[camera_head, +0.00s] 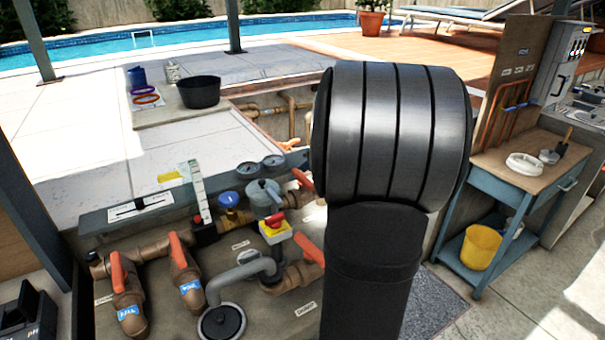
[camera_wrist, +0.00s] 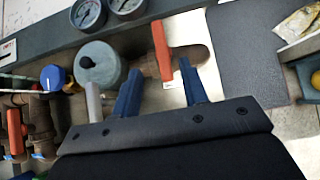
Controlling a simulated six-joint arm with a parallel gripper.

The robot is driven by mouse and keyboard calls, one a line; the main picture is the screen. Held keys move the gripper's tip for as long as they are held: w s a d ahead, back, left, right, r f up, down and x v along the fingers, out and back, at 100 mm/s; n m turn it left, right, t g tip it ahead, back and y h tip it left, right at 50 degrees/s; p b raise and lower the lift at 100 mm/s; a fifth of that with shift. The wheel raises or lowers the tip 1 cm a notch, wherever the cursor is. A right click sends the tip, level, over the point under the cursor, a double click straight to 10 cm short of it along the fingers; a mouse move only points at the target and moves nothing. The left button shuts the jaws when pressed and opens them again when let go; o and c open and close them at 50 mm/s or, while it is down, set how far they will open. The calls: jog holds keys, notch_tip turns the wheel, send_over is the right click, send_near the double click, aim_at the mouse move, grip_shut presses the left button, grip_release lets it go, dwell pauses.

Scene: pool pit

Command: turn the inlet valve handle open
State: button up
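In the wrist view an orange valve handle (camera_wrist: 161,48) stands just beyond my gripper (camera_wrist: 160,68). Its near end lies between the two blue fingertips, which are spread apart with a gap on each side. My gripper is open and holds nothing. This handle seems to be the orange one (camera_head: 302,180) right of the grey-capped cylinder (camera_head: 262,193) in the head view, partly covered by my arm. I cannot read a label that marks it as the inlet. My gripper is hidden behind my arm in the head view.
Other orange handles (camera_head: 120,272) (camera_head: 178,250) (camera_head: 308,248) sit on brown pipes nearby. The grey-capped cylinder (camera_wrist: 98,66) and gauges (camera_wrist: 88,14) are close on the left. A blue knob (camera_head: 229,199) and red-yellow switch (camera_head: 275,229) crowd the pipework. A blue workbench (camera_head: 525,185) stands right.

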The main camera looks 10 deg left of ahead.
aim_at(301, 174)
jog(key=x, duration=0.9)
jog(key=shift+w+a+f, duration=0.15)
jog(key=shift+f, duration=0.15)
grip_shut()
